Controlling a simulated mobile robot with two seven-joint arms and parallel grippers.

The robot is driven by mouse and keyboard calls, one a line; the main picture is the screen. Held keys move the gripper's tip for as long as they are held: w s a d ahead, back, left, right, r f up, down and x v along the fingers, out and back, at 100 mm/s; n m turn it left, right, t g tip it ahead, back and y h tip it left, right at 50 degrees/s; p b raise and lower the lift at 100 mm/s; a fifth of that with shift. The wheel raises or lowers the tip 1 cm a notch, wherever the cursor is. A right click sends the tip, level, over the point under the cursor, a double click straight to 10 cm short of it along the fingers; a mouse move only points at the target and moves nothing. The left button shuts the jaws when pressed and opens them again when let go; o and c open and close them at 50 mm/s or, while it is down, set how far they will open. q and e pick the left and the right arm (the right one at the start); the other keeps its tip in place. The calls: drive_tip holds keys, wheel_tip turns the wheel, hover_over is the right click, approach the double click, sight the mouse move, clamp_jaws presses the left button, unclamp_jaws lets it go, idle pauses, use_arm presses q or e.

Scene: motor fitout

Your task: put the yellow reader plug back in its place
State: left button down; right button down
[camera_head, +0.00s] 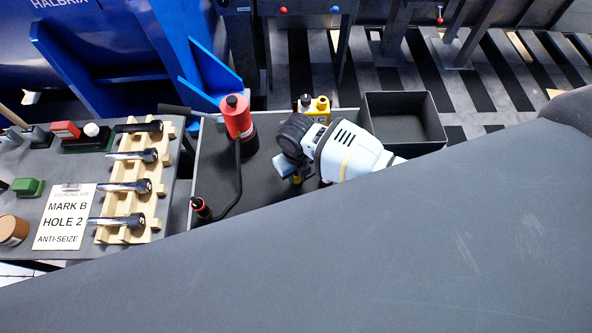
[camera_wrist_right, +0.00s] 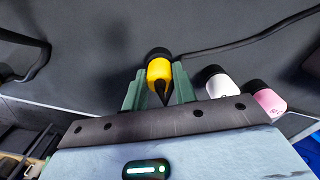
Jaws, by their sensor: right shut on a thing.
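The yellow reader plug (camera_wrist_right: 159,75), with a black end, is between the green fingers of my right gripper (camera_wrist_right: 158,92) in the right wrist view. The fingers are shut on its sides. In the head view my right gripper (camera_head: 291,170) hangs over the dark tray-like surface (camera_head: 270,190), its fingers mostly hidden by my white wrist. A yellow unit (camera_head: 319,106) with black and yellow tops stands behind the wrist at the back edge; I cannot tell if the plug's place is there. My left gripper is not in view.
A red unit (camera_head: 237,118) stands left of my gripper, its black cable leading to a red-and-black plug (camera_head: 201,208). An empty black bin (camera_head: 405,118) is to the right. A wooden rack (camera_head: 128,205) holds several bolts at left. White (camera_wrist_right: 219,84) and pink (camera_wrist_right: 266,100) cylinders show beside my fingers.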

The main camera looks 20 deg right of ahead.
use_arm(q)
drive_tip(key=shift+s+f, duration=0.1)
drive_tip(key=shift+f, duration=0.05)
use_arm(e)
drive_tip(key=shift+f, duration=0.15)
drive_tip(key=c, duration=1)
unclamp_jaws()
drive_tip(key=shift+c, duration=0.2)
wheel_tip(320, 180, up, 7)
drive_tip(key=shift+w+f+p, duration=0.1)
drive_tip(key=shift+f+p, duration=0.05)
drive_tip(key=shift+p, duration=0.4)
drive_tip(key=shift+r, duration=0.6)
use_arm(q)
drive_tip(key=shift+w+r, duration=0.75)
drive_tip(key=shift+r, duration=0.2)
